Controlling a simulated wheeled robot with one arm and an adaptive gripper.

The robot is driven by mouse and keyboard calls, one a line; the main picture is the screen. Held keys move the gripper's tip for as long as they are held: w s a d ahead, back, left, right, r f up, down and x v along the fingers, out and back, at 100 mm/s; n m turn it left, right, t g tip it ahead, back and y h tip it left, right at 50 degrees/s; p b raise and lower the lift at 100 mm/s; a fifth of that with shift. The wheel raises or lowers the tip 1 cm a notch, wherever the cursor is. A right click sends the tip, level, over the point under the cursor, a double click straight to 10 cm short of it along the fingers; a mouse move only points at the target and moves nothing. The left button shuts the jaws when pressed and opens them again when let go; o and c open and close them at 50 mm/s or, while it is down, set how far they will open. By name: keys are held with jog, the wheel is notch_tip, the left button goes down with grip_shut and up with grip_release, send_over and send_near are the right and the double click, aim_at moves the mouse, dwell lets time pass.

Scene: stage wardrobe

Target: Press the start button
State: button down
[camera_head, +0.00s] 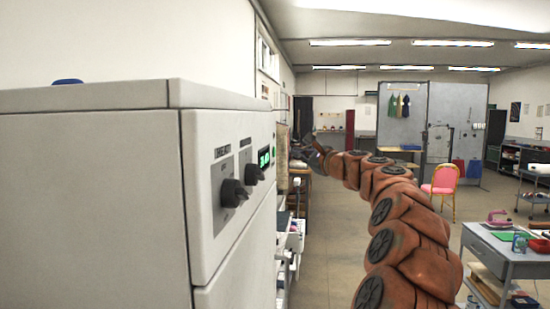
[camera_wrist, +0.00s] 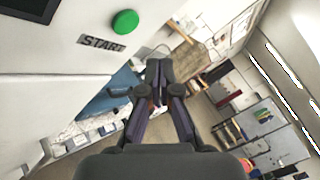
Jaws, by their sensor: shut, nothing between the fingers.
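The start button (camera_wrist: 124,22) is a round green button in the wrist view, on a white panel beside a label (camera_wrist: 101,44) that reads START. The panel belongs to a white machine (camera_head: 90,200) at the left of the head view. The button itself does not show in the head view. My gripper (camera_wrist: 157,70) is shut and empty; in the wrist view its fingertips are below and to the right of the button, apart from it. In the head view my gripper (camera_head: 312,158) is small and dark at the far end of my orange arm, beyond the machine's front.
The machine's front has two dark knobs (camera_head: 233,192) and a green lit display (camera_head: 264,158). A grey cart (camera_head: 510,262) with items stands at the right, and a pink chair (camera_head: 441,182) behind it. Open floor lies between the machine and the cart.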

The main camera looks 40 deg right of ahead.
jog(key=shift+w+a, duration=1.1)
jog(key=shift+w, duration=0.25)
jog(key=shift+w+a+p, duration=0.35)
jog(key=shift+w+a, duration=0.2)
jog(key=shift+w, duration=0.1)
dwell(1.4)
jog(key=shift+s+d, duration=0.1)
jog(key=shift+d, duration=0.05)
jog(key=shift+s+d+p, duration=0.3)
jog(key=shift+s+d, duration=0.1)
jog(key=shift+s, duration=0.15)
dwell(0.4)
jog(key=shift+s+d+p, duration=0.45)
jog(key=shift+s+d, duration=0.35)
jog(key=shift+s, duration=0.2)
jog(key=shift+s+d+p, duration=0.4)
jog(key=shift+s+d, duration=0.35)
jog(key=shift+s, duration=0.2)
